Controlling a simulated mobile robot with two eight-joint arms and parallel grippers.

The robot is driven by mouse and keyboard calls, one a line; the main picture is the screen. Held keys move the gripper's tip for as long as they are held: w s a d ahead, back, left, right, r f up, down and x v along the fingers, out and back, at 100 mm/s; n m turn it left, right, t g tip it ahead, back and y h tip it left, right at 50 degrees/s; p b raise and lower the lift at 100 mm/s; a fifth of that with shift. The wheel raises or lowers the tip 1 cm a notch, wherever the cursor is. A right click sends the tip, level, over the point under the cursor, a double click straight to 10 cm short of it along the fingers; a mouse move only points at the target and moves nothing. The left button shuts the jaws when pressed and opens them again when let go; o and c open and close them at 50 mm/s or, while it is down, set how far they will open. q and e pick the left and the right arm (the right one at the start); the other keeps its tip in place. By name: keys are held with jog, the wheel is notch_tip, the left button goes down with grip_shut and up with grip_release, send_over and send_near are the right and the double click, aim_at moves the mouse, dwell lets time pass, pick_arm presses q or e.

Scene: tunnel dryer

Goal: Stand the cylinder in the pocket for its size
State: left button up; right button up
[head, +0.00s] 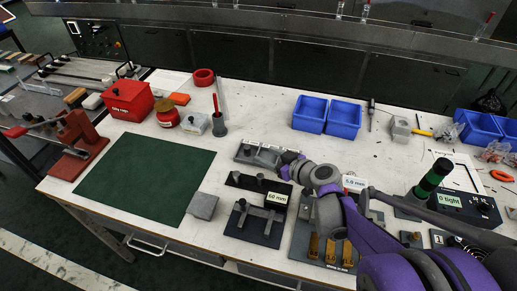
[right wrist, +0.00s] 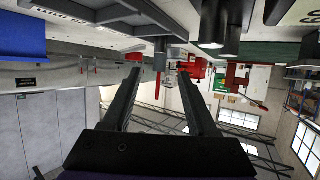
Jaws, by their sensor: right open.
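My right gripper (head: 287,165) reaches in from the lower right, above the dark fixtures at the middle of the bench. In the right wrist view its two long fingers (right wrist: 160,78) are apart with nothing between them. A dark plate (head: 232,226) with a grey bar and a small knob carries a "60 mm" label (head: 277,198). A grey fixture (head: 245,155) lies beyond it. A green and black upright cylinder (head: 432,180) stands at the right; I cannot tell whether it is the task's cylinder. No pocket shows clearly. My left gripper is not in view.
A dark green mat (head: 150,178) covers the left of the bench. Blue bins (head: 310,113) stand at the back. My right arm covers part of the fixtures.

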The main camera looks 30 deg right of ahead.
jog(key=v, duration=0.3)
dwell(0.6)
